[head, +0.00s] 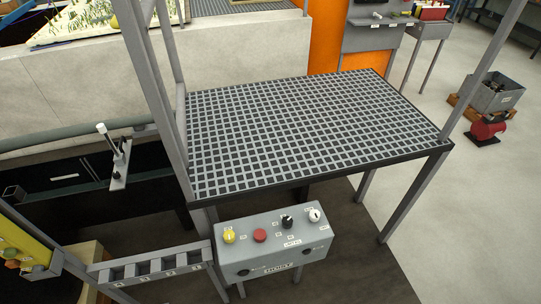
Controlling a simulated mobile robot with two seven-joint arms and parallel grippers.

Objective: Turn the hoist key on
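A grey hoist control box (235,252) stands at the bottom centre of the head view, in front of the grated platform, with a label reading HOIST on its front face. Its sloped top carries a yellow knob (229,236), a red button (260,236), a black knob (287,221) and a white knob (314,215). Small dark fittings sit on the front face on either side of the label. I cannot tell which control is the key, nor its setting. Neither of my grippers is in view.
A grated platform (310,130) with grey posts stands just behind the box. A slotted grey rack (160,264) and a yellow panel (25,250) are at lower left. A grey bin (494,95) and a red object (487,129) are far right.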

